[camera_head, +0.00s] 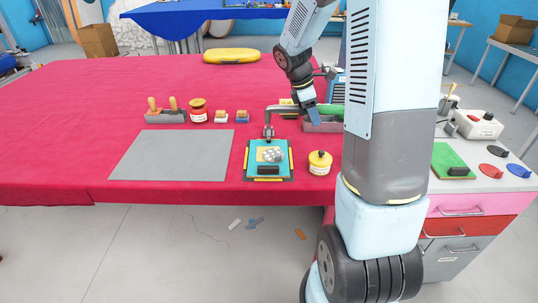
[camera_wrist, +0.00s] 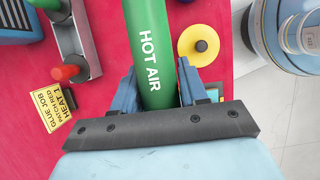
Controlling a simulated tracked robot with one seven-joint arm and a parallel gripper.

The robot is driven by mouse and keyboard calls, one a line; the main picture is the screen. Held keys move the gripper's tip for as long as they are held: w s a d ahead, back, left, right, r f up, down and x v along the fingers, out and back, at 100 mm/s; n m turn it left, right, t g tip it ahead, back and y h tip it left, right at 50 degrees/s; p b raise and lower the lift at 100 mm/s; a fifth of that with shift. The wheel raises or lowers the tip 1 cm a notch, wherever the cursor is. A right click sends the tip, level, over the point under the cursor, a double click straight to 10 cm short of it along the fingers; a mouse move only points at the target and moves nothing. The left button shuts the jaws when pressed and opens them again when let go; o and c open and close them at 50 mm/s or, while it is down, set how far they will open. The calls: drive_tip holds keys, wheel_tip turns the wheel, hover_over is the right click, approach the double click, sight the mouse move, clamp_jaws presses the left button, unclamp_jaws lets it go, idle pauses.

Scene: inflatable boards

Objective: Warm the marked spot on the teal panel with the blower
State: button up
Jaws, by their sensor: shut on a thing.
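The teal panel (camera_head: 284,149) lies near the front edge of the red-covered table. A yellowish patch and a pale lumpy thing (camera_head: 272,155) lie on it, with a dark block in front; I cannot make out the marked spot. My gripper (camera_wrist: 160,85) is shut on the green blower (camera_wrist: 152,45), lettered "HOT AIR". In the head view, my gripper (camera_head: 316,114) and the blower (camera_head: 331,109) are behind and right of the panel, over a grey tray (camera_head: 322,126). The blower's ends are hidden or out of frame in the wrist view.
A bent metal arm (camera_head: 269,115) stands at the panel's back edge. A yellow pot (camera_head: 320,161) stands right of the panel. A grey mat (camera_head: 170,155) lies to the left. A yellow card (camera_wrist: 54,106) reads "GLUE JOB". Jars and brushes stand behind the mat.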

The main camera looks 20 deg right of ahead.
sight(320, 104)
drive_tip(key=shift+r, duration=3.3)
drive_tip(key=shift+s, duration=0.1)
